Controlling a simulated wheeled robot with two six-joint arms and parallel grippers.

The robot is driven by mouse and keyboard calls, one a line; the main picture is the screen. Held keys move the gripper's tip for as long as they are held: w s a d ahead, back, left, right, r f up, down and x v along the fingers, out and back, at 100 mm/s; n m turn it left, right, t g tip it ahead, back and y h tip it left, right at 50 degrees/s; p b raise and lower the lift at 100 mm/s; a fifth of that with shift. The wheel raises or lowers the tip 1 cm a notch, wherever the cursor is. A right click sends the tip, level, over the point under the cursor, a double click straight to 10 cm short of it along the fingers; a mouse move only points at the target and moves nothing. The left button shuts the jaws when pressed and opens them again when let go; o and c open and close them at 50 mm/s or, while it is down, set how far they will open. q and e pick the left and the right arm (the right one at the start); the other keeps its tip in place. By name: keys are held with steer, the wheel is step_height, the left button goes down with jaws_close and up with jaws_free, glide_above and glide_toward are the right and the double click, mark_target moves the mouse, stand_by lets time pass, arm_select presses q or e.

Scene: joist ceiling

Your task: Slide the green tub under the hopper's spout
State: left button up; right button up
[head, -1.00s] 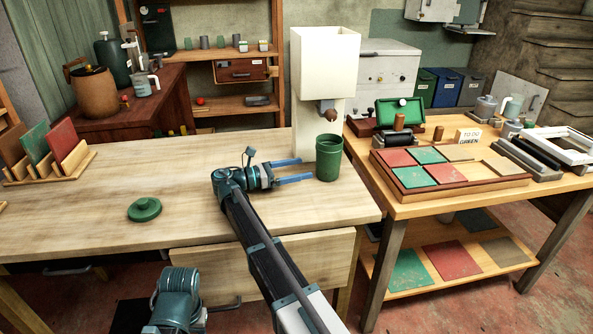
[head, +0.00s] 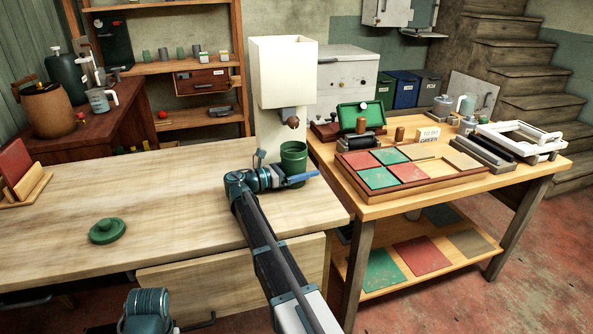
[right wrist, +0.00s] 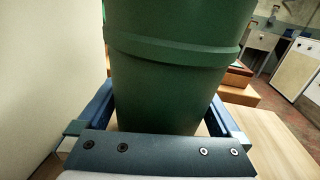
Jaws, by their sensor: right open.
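The green tub (head: 293,158) stands upright on the wooden bench near its right end, in front of the hopper's column. The cream hopper (head: 283,72) has a brown spout (head: 290,117), which appears above the tub in the head view; the depth offset is hard to judge. My right gripper (head: 298,174) is low at the tub, open, one blue finger passing in front of it. In the right wrist view the tub (right wrist: 170,70) stands between the two spread fingers, with its lower end hidden by the gripper body.
A green lid (head: 107,231) lies on the bench (head: 170,195) at the left, with clear wood between. A second table at the right holds a tray of coloured tiles (head: 379,178). A gap separates the two tables at the front.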

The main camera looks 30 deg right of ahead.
steer(key=shift+c, duration=0.3)
steer(key=shift+w, duration=0.1)
jaws_close()
